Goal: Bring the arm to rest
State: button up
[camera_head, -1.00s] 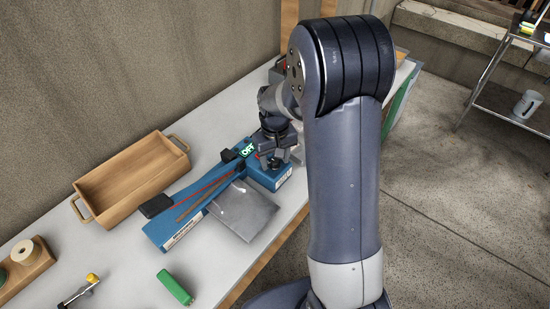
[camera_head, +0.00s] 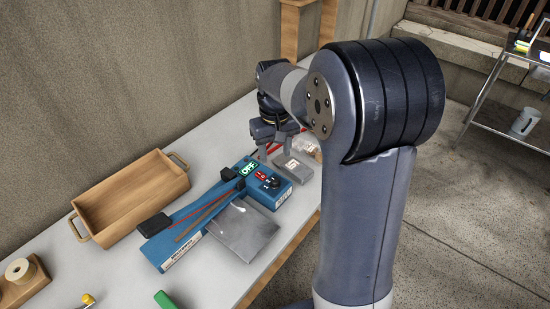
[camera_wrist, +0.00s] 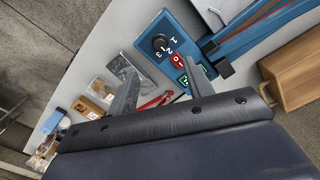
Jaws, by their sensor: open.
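My gripper (camera_head: 277,150) is open and empty in the head view, above the white table just beyond the control end of the blue sealer (camera_head: 186,222). In the wrist view my gripper's two fingers (camera_wrist: 160,88) stand apart with nothing held between them. The sealer's dial (camera_wrist: 160,43), red switch (camera_wrist: 179,60) and green display (camera_wrist: 184,80) show just past the fingers. In the head view the display reads OFF. My arm reaches in from the right, its large elbow hiding part of the table behind it.
A wooden tray (camera_head: 131,196) stands left of the sealer. A grey sheet (camera_head: 242,230) lies at its front side. A grey block with a label (camera_head: 291,168) lies near the gripper. A metal cart (camera_head: 493,125) stands at the far right, with open floor before it.

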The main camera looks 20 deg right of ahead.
aim_at(275, 180)
dwell(0.3)
notch_tip(275, 180, down, 11)
jog(key=shift+f, duration=0.1)
jog(key=shift+w+r+n+p, duration=0.1)
jog(key=shift+r+n+p, duration=0.15)
jog(key=shift+n+p, duration=0.15)
jog(key=shift+n, duration=0.6)
